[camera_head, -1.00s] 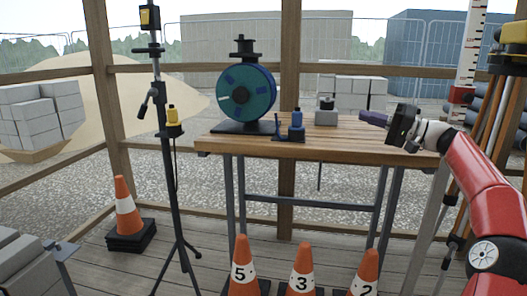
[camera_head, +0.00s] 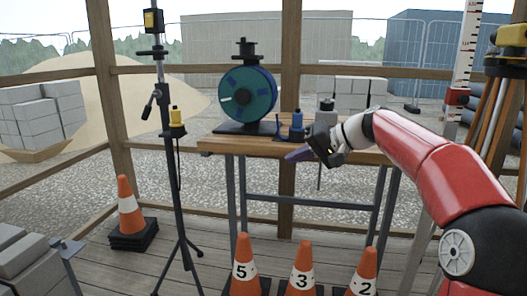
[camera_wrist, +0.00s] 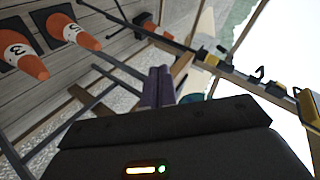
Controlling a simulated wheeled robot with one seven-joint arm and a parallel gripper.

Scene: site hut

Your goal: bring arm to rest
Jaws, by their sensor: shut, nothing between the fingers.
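My gripper (camera_head: 296,154) is at the front edge of the wooden table (camera_head: 225,146), at the end of my red arm, which reaches in from the right. Its purple fingers are shut together with nothing between them and point left. In the wrist view the shut fingers (camera_wrist: 158,86) show in the middle, past the dark gripper body. My gripper and forearm hide the right part of the table top.
A teal reel (camera_head: 247,95), a blue bottle-like item (camera_head: 297,124) and a grey block stand on the table. Numbered orange cones (camera_head: 302,268) stand in front. A black tripod stand (camera_head: 165,150) is left; another tripod (camera_head: 485,110) is behind my arm at right.

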